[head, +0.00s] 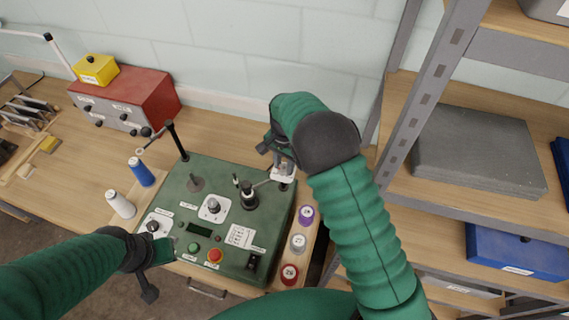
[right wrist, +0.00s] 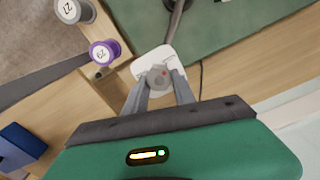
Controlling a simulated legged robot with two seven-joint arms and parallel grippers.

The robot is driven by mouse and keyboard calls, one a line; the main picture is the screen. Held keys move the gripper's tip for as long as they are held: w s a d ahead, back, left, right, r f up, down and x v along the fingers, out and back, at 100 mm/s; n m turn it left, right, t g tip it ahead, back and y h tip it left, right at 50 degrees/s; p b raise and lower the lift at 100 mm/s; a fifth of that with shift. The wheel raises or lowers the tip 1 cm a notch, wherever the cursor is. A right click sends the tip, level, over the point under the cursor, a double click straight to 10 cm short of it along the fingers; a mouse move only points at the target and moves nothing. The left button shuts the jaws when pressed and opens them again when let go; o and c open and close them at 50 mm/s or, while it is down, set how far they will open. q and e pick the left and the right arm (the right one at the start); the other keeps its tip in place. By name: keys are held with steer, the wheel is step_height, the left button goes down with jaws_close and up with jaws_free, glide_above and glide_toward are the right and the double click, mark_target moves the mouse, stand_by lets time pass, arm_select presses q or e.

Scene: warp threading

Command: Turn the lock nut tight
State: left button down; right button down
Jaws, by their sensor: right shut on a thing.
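My right gripper (head: 283,167) is at the right rear corner of the green machine (head: 222,262). In the right wrist view, its two grey fingers (right wrist: 159,88) are closed on the sides of a small grey lock nut (right wrist: 158,76) with a reddish mark on top. The nut sits over a white plate (right wrist: 148,66). In the head view the wrist partly hides the nut. My left gripper (head: 158,262) is at the front left of the machine, beside a black knob on a white plate; its finger gap does not show clearly.
Blue (head: 141,172) and white (head: 121,204) spools stand left. A red box (head: 135,95) is behind left. A metal shelf (head: 430,90) rises close to my right arm.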

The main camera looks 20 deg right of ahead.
mark_target(282, 168)
steer(key=shift+s+a+f, duration=0.15)
steer(key=shift+s+f, duration=0.05)
steer(key=shift+s, duration=0.05)
steer(key=c, duration=1.3)
jaws_free()
steer(key=shift+o, duration=1.2)
steer(key=shift+r, duration=0.1)
steer(key=shift+a+r, duration=0.1)
steer(key=shift+r, duration=0.05)
steer(key=shift+w, duration=0.15)
step_height(282, 168, up, 17)
steer(key=b, duration=0.3)
